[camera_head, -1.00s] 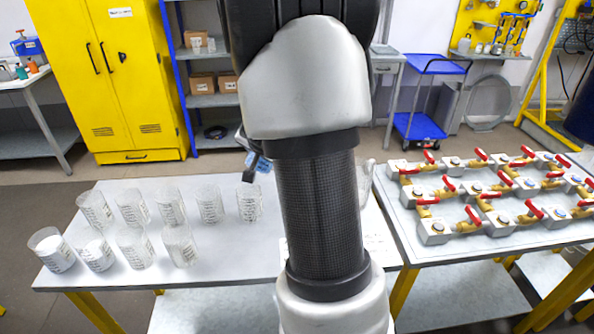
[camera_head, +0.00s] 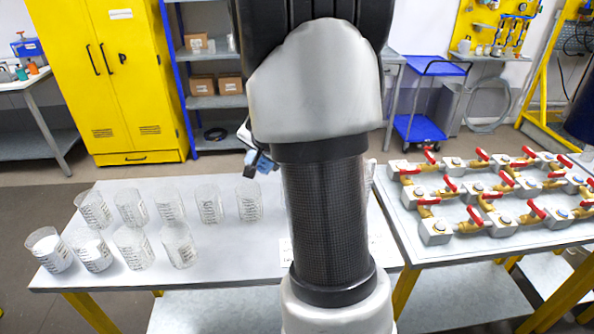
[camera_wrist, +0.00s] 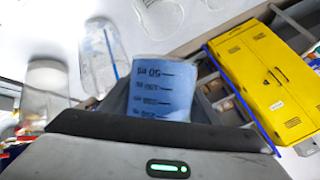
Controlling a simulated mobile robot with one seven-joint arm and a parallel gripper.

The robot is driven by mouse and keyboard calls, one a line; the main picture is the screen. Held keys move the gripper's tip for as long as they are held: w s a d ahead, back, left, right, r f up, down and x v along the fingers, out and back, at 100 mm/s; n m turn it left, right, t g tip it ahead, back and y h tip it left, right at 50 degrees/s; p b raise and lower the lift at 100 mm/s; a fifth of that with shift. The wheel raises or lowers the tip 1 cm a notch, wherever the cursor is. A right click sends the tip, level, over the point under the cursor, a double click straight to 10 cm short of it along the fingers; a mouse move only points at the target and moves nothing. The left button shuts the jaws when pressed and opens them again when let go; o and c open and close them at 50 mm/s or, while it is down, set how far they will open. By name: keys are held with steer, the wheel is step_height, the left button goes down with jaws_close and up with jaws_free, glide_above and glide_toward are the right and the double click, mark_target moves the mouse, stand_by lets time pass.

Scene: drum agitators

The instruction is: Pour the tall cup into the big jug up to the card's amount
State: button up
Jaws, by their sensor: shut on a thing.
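My gripper (camera_wrist: 160,112) is shut on a blue-tinted cup (camera_wrist: 160,88) with printed volume marks, in the wrist view. The cup's lower part in that picture is hidden by the gripper body. In the head view my arm hides most of the gripper; a dark tip and a blue patch show left of the arm, above the table. A clear vessel (camera_head: 370,170), possibly the big jug, barely shows behind the arm's right side. A pale sheet (camera_head: 286,250), perhaps the card, is mostly hidden by the arm and cannot be read.
To the right, a second table carries valves with red handles (camera_head: 480,195). A yellow cabinet (camera_head: 120,80) stands behind.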

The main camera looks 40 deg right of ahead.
steer(key=shift+f+y+b, duration=0.1)
steer(key=shift+y+b, duration=0.2)
steer(key=shift+b, duration=0.1)
stand_by(0.4)
steer(key=shift+f+b, duration=0.5)
steer(key=shift+b, duration=0.05)
steer(key=shift+a+f+b, duration=0.1)
steer(key=shift+f+b, duration=0.25)
steer(key=shift+f+m+y+b, duration=0.3)
steer(key=shift+f+y+b, duration=0.1)
steer(key=shift+f+b, duration=0.3)
steer(key=shift+a+f+y+b, duration=0.15)
steer(key=shift+f+b, duration=0.7)
steer(key=shift+a+f+y+b, duration=0.1)
steer(key=shift+f+y+b, duration=0.05)
steer(key=shift+f+b, duration=0.7)
steer(key=shift+a+r+y+p, duration=0.1)
steer(key=shift+r+y+p, duration=0.2)
steer(key=shift+r+p, duration=0.25)
